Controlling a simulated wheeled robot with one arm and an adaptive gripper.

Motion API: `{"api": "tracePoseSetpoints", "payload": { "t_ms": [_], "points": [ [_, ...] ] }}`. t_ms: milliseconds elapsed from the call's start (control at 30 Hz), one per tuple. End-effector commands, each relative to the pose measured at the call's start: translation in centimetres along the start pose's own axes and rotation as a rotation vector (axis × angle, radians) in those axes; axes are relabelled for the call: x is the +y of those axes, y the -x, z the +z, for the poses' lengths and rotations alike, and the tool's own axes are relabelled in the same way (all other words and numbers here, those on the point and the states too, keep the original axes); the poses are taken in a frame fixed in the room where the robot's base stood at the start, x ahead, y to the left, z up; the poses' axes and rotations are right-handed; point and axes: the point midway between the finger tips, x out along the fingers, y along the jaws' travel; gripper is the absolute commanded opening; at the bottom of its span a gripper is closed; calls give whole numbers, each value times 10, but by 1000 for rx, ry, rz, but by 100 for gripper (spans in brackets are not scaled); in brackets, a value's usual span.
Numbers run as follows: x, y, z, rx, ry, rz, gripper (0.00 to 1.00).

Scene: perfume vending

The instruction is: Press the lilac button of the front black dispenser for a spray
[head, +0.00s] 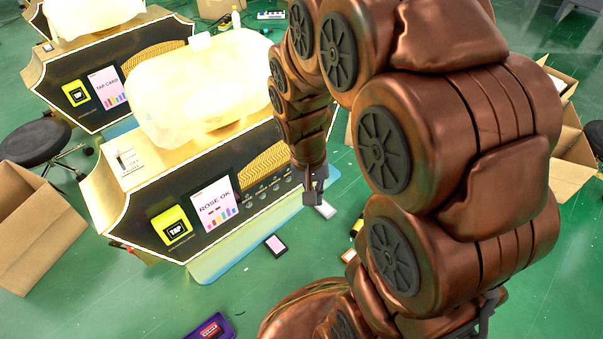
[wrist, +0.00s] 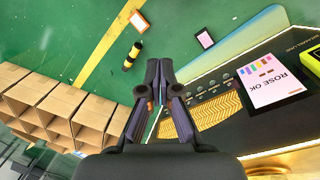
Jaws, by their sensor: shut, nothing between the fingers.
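The front black dispenser (head: 150,205) stands with its dark panel facing me, a cloudy yellowish block on top. Its screen (head: 214,205) reads "ROSE OK", with coloured bars below, and a yellow TAP reader (head: 172,226) is to its left. A row of small round buttons (head: 263,191) runs right of the screen; it also shows in the wrist view (wrist: 212,88). I cannot tell which button is lilac. My gripper (head: 314,197) is shut and empty, just right of the row's end. In the wrist view its fingertips (wrist: 160,66) are apart from the visible buttons.
A second dispenser (head: 95,105) with a TAP CARD screen stands behind. A small dark-framed card (head: 275,245) and a purple tray (head: 211,328) lie on the green floor. Open cardboard boxes (head: 35,225) are at the left; more boxes (wrist: 62,110) show in the wrist view.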

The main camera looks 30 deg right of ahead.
Motion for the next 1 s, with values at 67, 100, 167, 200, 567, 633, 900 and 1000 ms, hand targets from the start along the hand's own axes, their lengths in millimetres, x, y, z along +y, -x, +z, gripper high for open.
{"api": "tracePoseSetpoints", "payload": {
  "t_ms": [67, 100, 167, 200, 567, 633, 900, 1000],
  "points": [
    [1, -13, -29, 33, -75, 0, 0],
    [2, -19, -43, 50, -113, -1, 0],
    [3, -28, -64, 79, -170, -6, 0],
    [4, -36, -77, 96, -207, -10, 0],
    [14, -105, -189, 242, -519, -92, 0],
    [16, -120, -209, 267, -576, -118, 0],
    [23, -183, -272, 334, -790, -244, 0],
    [25, -208, -291, 349, -868, -302, 0]
  ]
}}
